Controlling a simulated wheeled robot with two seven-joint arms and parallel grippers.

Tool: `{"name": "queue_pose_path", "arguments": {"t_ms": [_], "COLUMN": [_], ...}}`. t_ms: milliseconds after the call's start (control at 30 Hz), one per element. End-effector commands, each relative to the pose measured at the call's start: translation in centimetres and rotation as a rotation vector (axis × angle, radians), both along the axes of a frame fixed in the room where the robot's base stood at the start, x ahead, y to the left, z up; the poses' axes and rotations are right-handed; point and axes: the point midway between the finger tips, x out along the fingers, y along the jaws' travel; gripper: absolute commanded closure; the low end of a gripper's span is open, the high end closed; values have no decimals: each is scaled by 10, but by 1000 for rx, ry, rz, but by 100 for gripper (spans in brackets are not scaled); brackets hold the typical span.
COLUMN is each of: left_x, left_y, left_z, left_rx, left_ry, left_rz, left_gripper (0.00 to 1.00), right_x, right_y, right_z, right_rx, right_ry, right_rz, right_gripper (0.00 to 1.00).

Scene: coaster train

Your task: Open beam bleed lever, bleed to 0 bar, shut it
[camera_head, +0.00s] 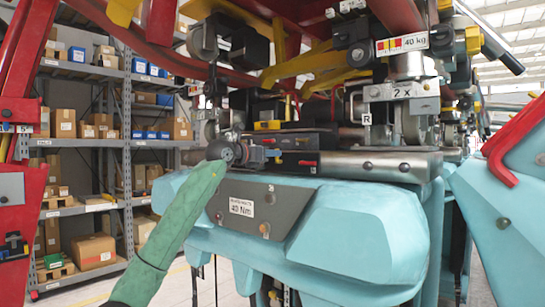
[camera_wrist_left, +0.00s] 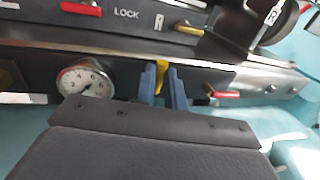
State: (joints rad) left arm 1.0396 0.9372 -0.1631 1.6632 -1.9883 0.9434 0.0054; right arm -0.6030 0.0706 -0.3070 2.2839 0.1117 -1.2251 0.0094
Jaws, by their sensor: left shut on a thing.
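A yellow lever (camera_wrist_left: 160,76) shows in the left wrist view between the two blue fingers of my left gripper (camera_wrist_left: 163,84), which is shut on it. Most of the lever is hidden by the fingers, and its angle is hard to tell. A round pressure gauge (camera_wrist_left: 85,81) with a white face sits left of the fingers; its reading is too small to be sure of. In the head view my left gripper (camera_head: 264,154) is at the beam above the teal car front, and the lever is hidden there. My right gripper is not in view.
A red handle (camera_wrist_left: 226,95) is right of the fingers. Another red handle (camera_wrist_left: 81,9) and a yellow handle (camera_wrist_left: 189,29) sit above, near a LOCK label (camera_wrist_left: 127,14). A grey plate marked 40 Nm (camera_head: 242,207) lies below the beam. Shelves with boxes (camera_head: 92,255) stand behind left.

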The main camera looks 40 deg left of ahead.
Motion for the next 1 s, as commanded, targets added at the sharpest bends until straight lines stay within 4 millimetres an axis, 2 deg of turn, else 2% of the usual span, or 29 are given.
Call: {"name": "queue_pose_path", "arguments": {"t_ms": [533, 567, 667, 1000], "left_x": [0, 0, 0, -2], "left_y": [1, 1, 1, 2], "left_z": [-1, -1, -1, -1], "left_rx": [-24, -24, -24, -22], "left_ry": [4, 4, 4, 2], "left_rz": [0, 0, 0, 1], "left_gripper": [100, 84, 66, 66], "right_x": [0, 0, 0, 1], "right_y": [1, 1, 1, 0], "right_z": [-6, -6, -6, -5], "right_rx": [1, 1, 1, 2], "right_ry": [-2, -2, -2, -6], "right_rz": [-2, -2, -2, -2], "right_gripper": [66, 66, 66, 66]}}
